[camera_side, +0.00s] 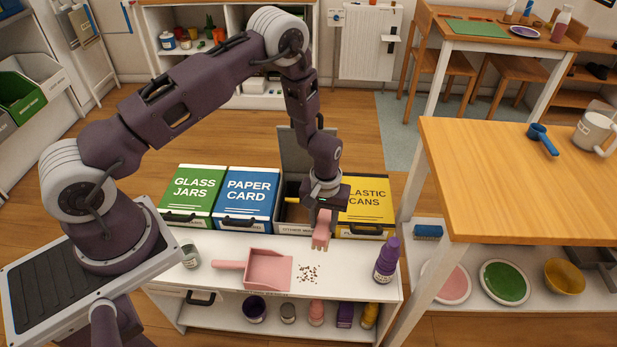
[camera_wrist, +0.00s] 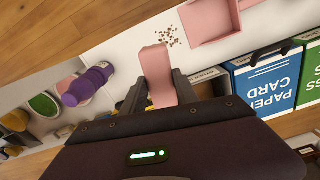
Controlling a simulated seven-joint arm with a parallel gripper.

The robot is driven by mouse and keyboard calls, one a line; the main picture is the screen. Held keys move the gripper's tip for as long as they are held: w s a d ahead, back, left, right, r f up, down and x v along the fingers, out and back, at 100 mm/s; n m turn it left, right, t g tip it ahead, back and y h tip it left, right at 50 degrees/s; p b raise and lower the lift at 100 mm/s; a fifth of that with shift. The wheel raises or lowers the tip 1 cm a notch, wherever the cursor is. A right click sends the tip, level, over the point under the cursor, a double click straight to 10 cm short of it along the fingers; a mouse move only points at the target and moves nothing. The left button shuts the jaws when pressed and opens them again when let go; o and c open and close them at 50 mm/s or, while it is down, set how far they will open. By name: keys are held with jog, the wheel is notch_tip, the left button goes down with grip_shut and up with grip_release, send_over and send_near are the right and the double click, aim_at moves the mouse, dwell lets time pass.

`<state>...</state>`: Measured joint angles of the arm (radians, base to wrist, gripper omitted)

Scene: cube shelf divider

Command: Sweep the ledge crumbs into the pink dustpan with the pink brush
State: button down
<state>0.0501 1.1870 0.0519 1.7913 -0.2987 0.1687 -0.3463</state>
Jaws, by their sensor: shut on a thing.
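My gripper (camera_side: 323,208) is shut on the pink brush (camera_side: 321,232) and holds it over the back part of the white ledge, behind and slightly right of the crumbs. The brush also shows between the two fingers in the wrist view (camera_wrist: 158,75). The brown crumbs (camera_side: 308,273) lie in a loose patch on the ledge; they also show in the wrist view (camera_wrist: 169,37). The pink dustpan (camera_side: 268,268) lies flat to the left of the crumbs, its handle pointing left. I see no crumbs in it. I cannot tell whether the brush touches the ledge.
A purple bottle (camera_side: 386,260) stands on the ledge right of the crumbs. A small metal cup (camera_side: 190,256) stands at the left end. Green (camera_side: 193,190), blue (camera_side: 247,192) and yellow (camera_side: 366,203) lidded bins line the back, with an open-lidded bin between blue and yellow.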

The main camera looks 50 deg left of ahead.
jog(key=f, duration=0.2)
jog(key=s+d+f+n, duration=0.1)
jog(key=f, duration=0.1)
jog(key=d+f+n, duration=0.1)
jog(key=f, duration=0.2)
jog(key=shift+s, duration=0.2)
jog(key=shift+f, duration=2.3)
